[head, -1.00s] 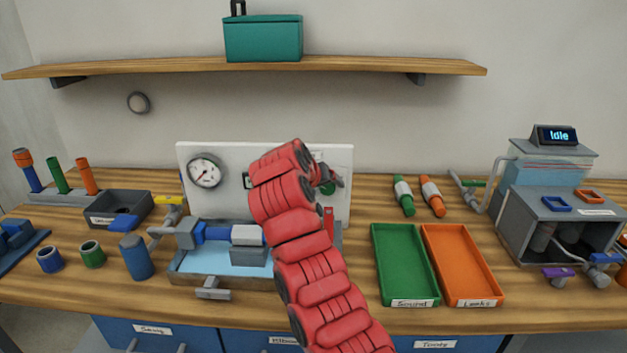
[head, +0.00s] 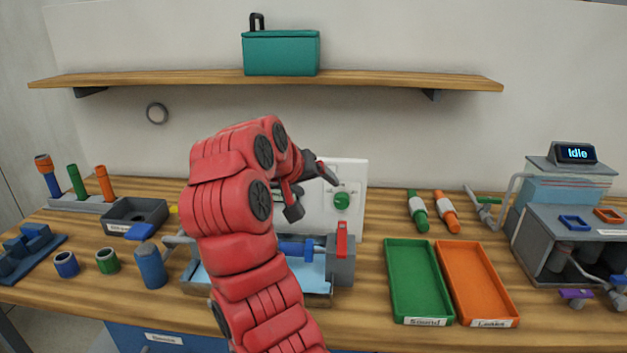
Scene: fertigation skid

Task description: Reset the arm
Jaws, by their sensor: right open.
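My right arm (head: 236,215) is red and rises from the bottom edge, bending over the middle of the bench. My right gripper (head: 312,198) is dark, open and empty. Its two fingers point right and down, in front of the white panel (head: 352,176) and close to the green knob (head: 341,201) in the picture. I cannot tell whether it touches the panel. The arm hides the panel's left part and much of the blue-lined basin (head: 312,285) with its blue fitting (head: 296,250) and red lever (head: 342,238). My left gripper is out of view.
A green tray (head: 405,278) and an orange tray (head: 480,285) lie right of the basin. Green-white (head: 417,211) and orange-white (head: 446,211) cylinders lie behind them. A grey machine (head: 562,225) reading "Idle" stands right. Left are a dark bin (head: 135,214) and a blue cylinder (head: 151,265). A shelf (head: 180,78) hangs above.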

